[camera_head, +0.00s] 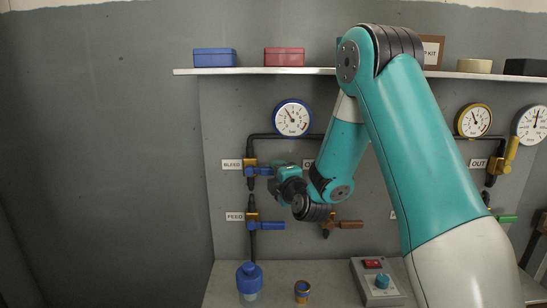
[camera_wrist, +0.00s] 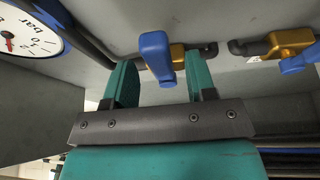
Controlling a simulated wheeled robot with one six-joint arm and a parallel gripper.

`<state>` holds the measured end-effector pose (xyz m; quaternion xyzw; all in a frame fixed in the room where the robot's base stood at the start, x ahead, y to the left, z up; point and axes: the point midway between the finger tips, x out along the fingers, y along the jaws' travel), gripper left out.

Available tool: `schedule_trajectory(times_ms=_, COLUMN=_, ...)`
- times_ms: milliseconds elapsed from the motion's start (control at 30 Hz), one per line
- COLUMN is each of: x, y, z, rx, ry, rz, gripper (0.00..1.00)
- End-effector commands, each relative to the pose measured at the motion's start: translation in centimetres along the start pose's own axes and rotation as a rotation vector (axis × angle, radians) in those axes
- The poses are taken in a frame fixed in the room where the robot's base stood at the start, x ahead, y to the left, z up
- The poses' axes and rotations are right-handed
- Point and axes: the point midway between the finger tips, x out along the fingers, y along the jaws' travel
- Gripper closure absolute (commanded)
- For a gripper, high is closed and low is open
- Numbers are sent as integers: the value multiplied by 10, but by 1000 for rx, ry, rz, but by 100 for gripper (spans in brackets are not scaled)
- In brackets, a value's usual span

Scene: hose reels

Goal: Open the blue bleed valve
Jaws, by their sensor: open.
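The blue bleed valve handle (camera_head: 262,171) points right, level, from its brass body beside the BLEED label (camera_head: 232,164) on the grey panel. In the wrist view the blue handle (camera_wrist: 157,52) lies between the two teal fingers of my gripper (camera_wrist: 162,74), with a gap on each side. The brass body (camera_wrist: 178,56) shows just behind it. In the head view my gripper (camera_head: 274,171) is at the handle's free end and partly covers it. My gripper is open and holds nothing. Contact with the handle cannot be seen.
A feed valve with a blue handle (camera_head: 268,226) sits below. A gauge (camera_head: 292,118) and dark pipe are above. A blue-capped bottle (camera_head: 249,281), a small tin (camera_head: 302,291) and a control box (camera_head: 377,283) stand on the bench. My arm hides the middle panel.

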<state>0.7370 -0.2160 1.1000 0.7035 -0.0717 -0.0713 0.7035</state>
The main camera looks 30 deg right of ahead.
Motion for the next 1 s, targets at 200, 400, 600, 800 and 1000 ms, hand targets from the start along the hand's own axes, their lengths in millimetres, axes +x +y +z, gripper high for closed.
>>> schedule_trajectory(times_ms=200, x=22, y=3, z=0, rx=0, ry=1, rz=-2, gripper=49)
schedule_trajectory(times_ms=400, x=27, y=0, z=0, rx=0, ry=1, rz=0, gripper=49)
schedule_trajectory(times_ms=600, x=27, y=0, z=0, rx=0, ry=1, rz=0, gripper=49)
schedule_trajectory(times_ms=800, x=27, y=0, z=0, rx=0, ry=1, rz=0, gripper=93)
schedule_trajectory(times_ms=1000, x=27, y=0, z=0, rx=-1, ry=1, rz=-1, gripper=100)
